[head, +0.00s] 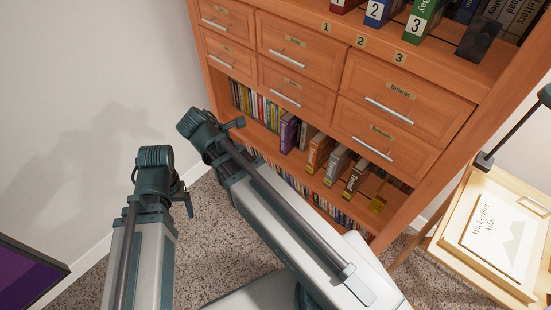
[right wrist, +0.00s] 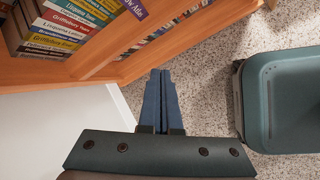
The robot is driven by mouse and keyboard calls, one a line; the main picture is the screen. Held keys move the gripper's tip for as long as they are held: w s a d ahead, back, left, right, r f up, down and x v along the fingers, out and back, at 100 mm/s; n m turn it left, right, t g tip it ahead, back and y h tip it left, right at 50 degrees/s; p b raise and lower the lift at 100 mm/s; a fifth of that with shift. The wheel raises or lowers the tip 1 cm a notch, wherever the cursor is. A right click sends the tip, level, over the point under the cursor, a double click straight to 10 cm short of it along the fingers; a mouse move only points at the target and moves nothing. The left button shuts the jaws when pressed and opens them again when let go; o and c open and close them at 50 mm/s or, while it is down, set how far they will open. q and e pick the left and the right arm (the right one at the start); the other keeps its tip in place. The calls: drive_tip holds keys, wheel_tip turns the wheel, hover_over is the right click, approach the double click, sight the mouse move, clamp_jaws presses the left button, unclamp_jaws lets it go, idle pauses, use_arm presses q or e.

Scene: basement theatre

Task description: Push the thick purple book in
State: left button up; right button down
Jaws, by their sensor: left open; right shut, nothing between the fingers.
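The thick purple book (head: 289,132) stands upright on the open shelf under the drawers in the head view. Its spine stands forward of the thin books to its left. My left gripper (head: 188,207) is open and empty, apart from the bookcase, at the left of the head view. My right gripper (right wrist: 160,74) is shut and empty in the right wrist view, its fingers over the carpet close to the bookcase's lower edge.
The wooden bookcase (head: 395,150) has several drawers above the shelf. Orange (head: 319,153), grey (head: 338,165) and dark (head: 356,178) books stand right of the purple one. A desk (head: 450,245) with a boxed atlas (head: 500,235) is at right. Carpet (head: 205,225) is clear at left.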

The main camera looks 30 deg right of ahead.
use_arm(q)
wheel_tip(320, 180, down, 13)
drive_tip(key=b, duration=1)
drive_tip(key=shift+f+b, duration=0.15)
drive_tip(key=shift+b, duration=0.2)
use_arm(e)
drive_tip(key=w+d+f+n+h, duration=0.1)
drive_tip(key=w+d+f+n, duration=0.1)
drive_tip(key=f, duration=0.3)
drive_tip(key=w+d+f+n+t+h, duration=0.1)
drive_tip(key=w+d+f+n+h, duration=0.1)
drive_tip(key=w+d+f+n, duration=0.1)
drive_tip(key=shift+d+f+n, duration=0.9)
drive_tip(key=shift+d+n, duration=0.05)
drive_tip(key=shift+n, duration=0.05)
drive_tip(key=b, duration=0.7)
approach(281, 145)
wheel_tip(281, 145, down, 4)
drive_tip(key=d, duration=0.2)
use_arm(q)
wheel_tip(281, 145, down, 7)
use_arm(e)
drive_tip(key=shift+w+d, duration=0.75)
drive_tip(key=shift+d, duration=0.2)
